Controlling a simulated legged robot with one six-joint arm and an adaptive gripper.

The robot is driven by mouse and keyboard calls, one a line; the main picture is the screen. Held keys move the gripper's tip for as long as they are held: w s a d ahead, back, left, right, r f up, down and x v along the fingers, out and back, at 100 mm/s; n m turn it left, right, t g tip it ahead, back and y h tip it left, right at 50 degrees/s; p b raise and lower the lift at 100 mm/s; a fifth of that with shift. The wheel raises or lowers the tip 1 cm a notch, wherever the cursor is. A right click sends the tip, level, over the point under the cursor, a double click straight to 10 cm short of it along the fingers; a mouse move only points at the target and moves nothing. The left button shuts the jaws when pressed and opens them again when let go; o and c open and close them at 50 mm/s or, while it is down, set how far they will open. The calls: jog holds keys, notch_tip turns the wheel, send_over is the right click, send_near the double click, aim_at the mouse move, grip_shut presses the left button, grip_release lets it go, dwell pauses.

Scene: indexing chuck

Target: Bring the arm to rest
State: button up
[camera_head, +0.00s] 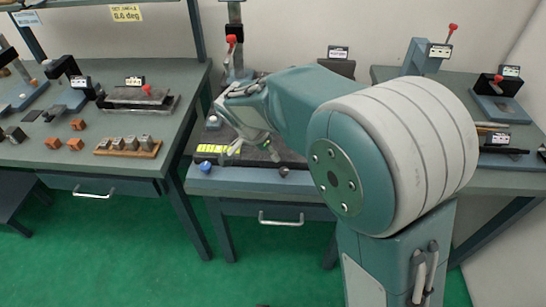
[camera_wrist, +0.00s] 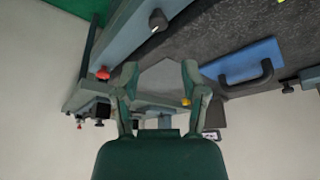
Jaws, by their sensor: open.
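My arm reaches from the right foreground over the middle bench, its large teal and white joint filling the right of the head view. My gripper (camera_head: 234,150) is above the dark top of the middle bench (camera_head: 262,192), mostly hidden behind my wrist. In the wrist view my gripper (camera_wrist: 160,68) shows two green fingers spread apart with nothing between them, so it is open and empty. Whether it touches anything cannot be seen in the head view.
A red-knobbed upright post (camera_head: 233,50) stands behind my gripper. A blue knob (camera_head: 205,166) is at the bench front. The left bench (camera_head: 185,100) holds a wooden block rack (camera_head: 128,147) and loose orange cubes (camera_head: 53,143). A blue plate with a black handle (camera_wrist: 245,65) lies beside my fingers.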

jog(key=shift+r, duration=0.15)
dwell(0.3)
jog(key=s+d+r+n+y, duration=0.2)
jog(key=s+d+r+n, duration=0.2)
jog(key=s+d+r, duration=0.65)
jog(key=s+d+n+t, duration=0.1)
jog(key=s+d+n, duration=0.1)
jog(key=s+d, duration=0.2)
jog(key=s+d+n+t+y, duration=0.1)
jog(key=s+d+n, duration=0.2)
jog(key=s, duration=0.5)
jog(key=shift+s+d+r+n+t, duration=0.2)
jog(key=shift+d+r+n+t, duration=0.1)
jog(key=shift+d+t, duration=0.15)
jog(key=shift+d, duration=0.1)
